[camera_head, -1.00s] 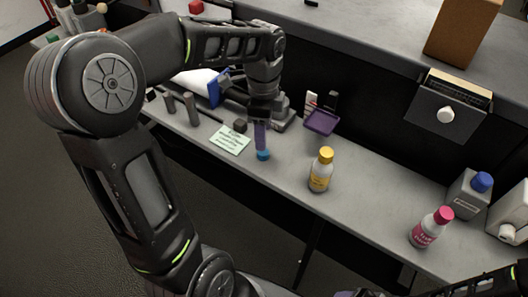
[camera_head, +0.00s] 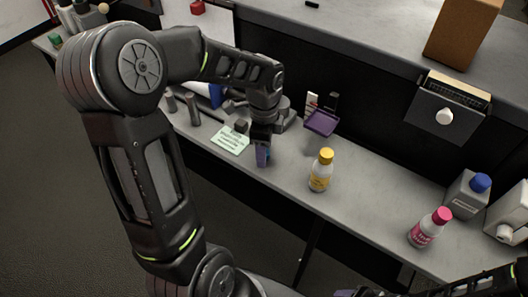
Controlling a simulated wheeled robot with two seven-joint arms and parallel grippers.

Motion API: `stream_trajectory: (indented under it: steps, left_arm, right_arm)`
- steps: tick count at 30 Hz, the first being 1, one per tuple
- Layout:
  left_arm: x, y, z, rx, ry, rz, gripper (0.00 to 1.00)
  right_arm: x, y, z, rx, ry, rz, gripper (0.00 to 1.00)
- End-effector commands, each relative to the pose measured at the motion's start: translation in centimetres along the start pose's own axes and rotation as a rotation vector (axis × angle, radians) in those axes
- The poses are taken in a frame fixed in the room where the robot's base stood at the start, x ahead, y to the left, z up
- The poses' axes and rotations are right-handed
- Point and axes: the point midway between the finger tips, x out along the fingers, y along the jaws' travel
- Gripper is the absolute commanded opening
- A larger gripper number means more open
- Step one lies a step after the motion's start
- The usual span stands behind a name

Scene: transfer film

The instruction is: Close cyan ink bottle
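A narrow purple-blue part shows at the fingers. I cannot tell whether they are open or shut. No cyan bottle or cap shows clearly; the gripper may hide it. A yellow-capped bottle (camera_head: 321,170) stands upright to the right of the gripper. A magenta-capped bottle (camera_head: 429,228) stands further right. Part of my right arm (camera_head: 490,282) shows at the lower right corner; its fingertips do not show clearly.
The pale green note (camera_head: 230,139) lies left of the gripper. A purple tray (camera_head: 320,122) is behind it. A grey container with a blue cap (camera_head: 468,193) and a white container (camera_head: 509,213) stand at the right. The counter between the yellow-capped and magenta-capped bottles is clear.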

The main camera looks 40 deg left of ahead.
Motion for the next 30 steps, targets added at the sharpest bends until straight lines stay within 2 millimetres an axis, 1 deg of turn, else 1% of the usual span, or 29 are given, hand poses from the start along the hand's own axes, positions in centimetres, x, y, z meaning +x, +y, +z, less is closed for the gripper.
stream_trajectory:
  steps: [17, 30]
  left_arm:
    - [0.00, -0.02, 0.01, 0.000, 0.000, -0.001, 0.54]
    - [0.00, -0.02, 0.01, 0.000, 0.000, -0.001, 0.18]
  right_arm:
    - [0.02, 0.01, 0.02, 0.000, 0.000, 0.000, 0.64]
    - [0.02, 0.01, 0.01, 0.000, 0.000, 0.000, 0.64]
